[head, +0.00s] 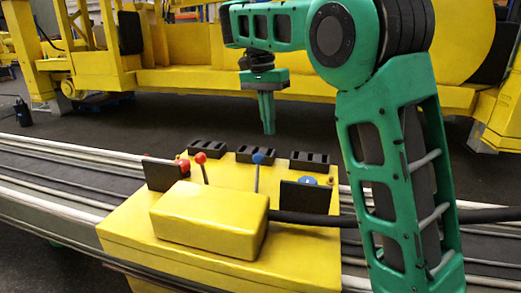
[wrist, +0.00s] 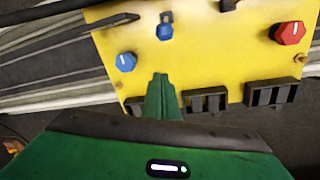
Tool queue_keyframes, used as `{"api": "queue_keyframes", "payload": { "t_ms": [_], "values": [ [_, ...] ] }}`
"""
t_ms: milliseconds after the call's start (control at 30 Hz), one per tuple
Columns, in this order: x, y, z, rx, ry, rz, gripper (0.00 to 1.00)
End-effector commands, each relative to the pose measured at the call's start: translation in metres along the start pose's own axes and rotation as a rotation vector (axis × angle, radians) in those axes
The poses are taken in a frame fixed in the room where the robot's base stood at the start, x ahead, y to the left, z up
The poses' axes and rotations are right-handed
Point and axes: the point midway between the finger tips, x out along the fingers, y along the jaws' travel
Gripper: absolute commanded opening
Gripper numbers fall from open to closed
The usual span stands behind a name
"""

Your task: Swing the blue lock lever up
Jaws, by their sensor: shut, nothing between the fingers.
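The blue lock lever (head: 257,170) is a thin stick with a blue ball on top, standing roughly upright from the yellow control box (head: 222,224). In the wrist view its blue ball (wrist: 165,32) shows near the top of the yellow plate, just beyond the fingertips. My green gripper (head: 268,131) hangs pointing down, above and slightly right of the ball in the head view. In the wrist view my fingers (wrist: 160,78) are together, empty and apart from the lever.
A red-ball lever (head: 201,164) stands left of the blue one. A blue dial (head: 308,181) and a red dial (wrist: 288,33) are on the box. Black slotted blocks (head: 259,154) line its back edge. Dark upright plates (head: 304,197) flank the levers.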

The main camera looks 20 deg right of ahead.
Motion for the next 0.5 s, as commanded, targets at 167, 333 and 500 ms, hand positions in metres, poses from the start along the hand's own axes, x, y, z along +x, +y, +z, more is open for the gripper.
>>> {"api": "queue_keyframes", "payload": {
  "t_ms": [167,333,500],
  "values": [
    [0.012,0.001,-0.002,0.002,-0.003,0.002,0.0],
    [0.021,0.001,-0.001,0.001,-0.001,0.001,0.0],
    [0.032,0.002,-0.002,0.002,-0.001,0.003,0.0]
  ]
}}
